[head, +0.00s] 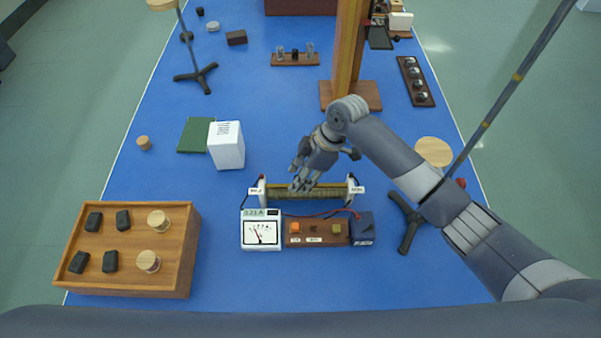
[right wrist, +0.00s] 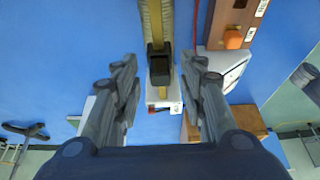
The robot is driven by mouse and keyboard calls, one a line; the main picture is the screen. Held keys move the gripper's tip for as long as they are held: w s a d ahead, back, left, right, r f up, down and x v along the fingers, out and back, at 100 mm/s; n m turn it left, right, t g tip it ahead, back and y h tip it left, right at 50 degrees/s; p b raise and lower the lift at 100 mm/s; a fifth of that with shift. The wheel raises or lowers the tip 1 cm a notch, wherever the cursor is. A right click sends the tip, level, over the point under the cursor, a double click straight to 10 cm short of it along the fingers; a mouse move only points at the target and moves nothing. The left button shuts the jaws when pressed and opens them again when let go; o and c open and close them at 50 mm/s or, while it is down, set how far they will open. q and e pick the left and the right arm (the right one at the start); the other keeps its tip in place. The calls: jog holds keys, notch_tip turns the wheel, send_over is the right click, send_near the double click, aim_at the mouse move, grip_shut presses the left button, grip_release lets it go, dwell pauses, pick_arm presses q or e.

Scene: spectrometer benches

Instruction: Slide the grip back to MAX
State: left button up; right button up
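The rheostat (head: 330,192) lies across the blue table, a long wound tube between two white end pieces. Its left end label (head: 256,190) and right end label (head: 357,190) are too small to read surely. The black sliding grip (right wrist: 158,62) sits on the rail in the right wrist view, near the end piece that is left in the head view; the hand hides it there. My right gripper (head: 301,182) is above the rheostat. In the right wrist view its fingers (right wrist: 161,68) are apart, one on each side of the grip, with gaps. My left gripper is not in view.
A white meter (head: 262,232) and a wooden switch panel (head: 316,233) with a blue box (head: 362,229) stand close in front. A white box (head: 226,145) is behind left, a stand (head: 407,222) close right. A wooden tray (head: 125,275) is front left.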

jog(key=shift+f, duration=0.1)
jog(key=c, duration=0.8)
grip_shut()
jog(key=a, duration=0.7)
jog(key=shift+a+b, duration=0.1)
jog(key=shift+b, duration=0.25)
jog(key=shift+a, duration=0.2)
jog(key=shift+s, duration=0.1)
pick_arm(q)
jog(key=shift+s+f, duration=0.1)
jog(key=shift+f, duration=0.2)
pick_arm(e)
jog(key=shift+d, duration=0.1)
